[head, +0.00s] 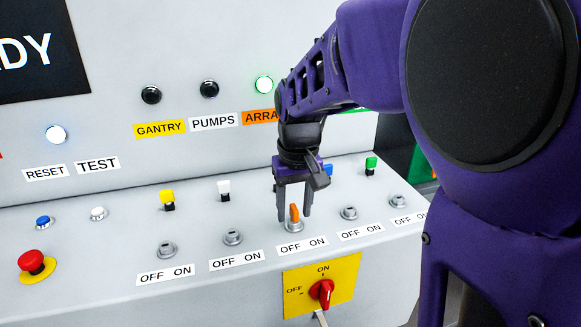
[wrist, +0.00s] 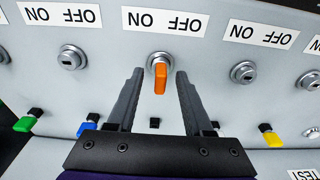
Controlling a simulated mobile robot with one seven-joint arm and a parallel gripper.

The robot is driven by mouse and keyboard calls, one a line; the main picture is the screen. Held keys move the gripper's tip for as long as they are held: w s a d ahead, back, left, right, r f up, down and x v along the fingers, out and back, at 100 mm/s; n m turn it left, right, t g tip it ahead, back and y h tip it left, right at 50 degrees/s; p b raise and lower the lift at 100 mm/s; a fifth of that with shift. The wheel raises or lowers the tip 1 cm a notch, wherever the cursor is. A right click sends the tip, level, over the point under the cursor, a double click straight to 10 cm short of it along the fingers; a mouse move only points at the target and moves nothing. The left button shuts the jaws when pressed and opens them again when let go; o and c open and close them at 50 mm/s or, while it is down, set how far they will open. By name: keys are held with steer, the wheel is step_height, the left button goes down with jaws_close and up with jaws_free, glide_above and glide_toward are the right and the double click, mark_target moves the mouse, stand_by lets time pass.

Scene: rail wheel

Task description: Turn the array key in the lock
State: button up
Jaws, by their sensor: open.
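An orange key (head: 294,212) stands in a round metal lock on the sloped grey panel, above an OFF/ON label (head: 301,246). In the wrist view the key (wrist: 160,78) points straight down the picture from its lock (wrist: 160,60), and the label is upside down. My gripper (head: 294,217) is open, pointing down at the lock, with one finger on each side of the key. In the wrist view a gap shows between the key and each fingertip (wrist: 160,74). An orange label reading "ARRA" (head: 259,117) is partly hidden by my arm; a lamp above it (head: 264,85) glows green.
Empty locks stand on both sides, the nearest at left (head: 232,237) and right (head: 349,213). A red rotary switch (head: 322,292) sits on the front face; a red button (head: 33,261) is far left.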

jaws_close()
stand_by(0.3)
steer(key=shift+n+b, duration=0.3)
steer(key=shift+n, duration=1.4)
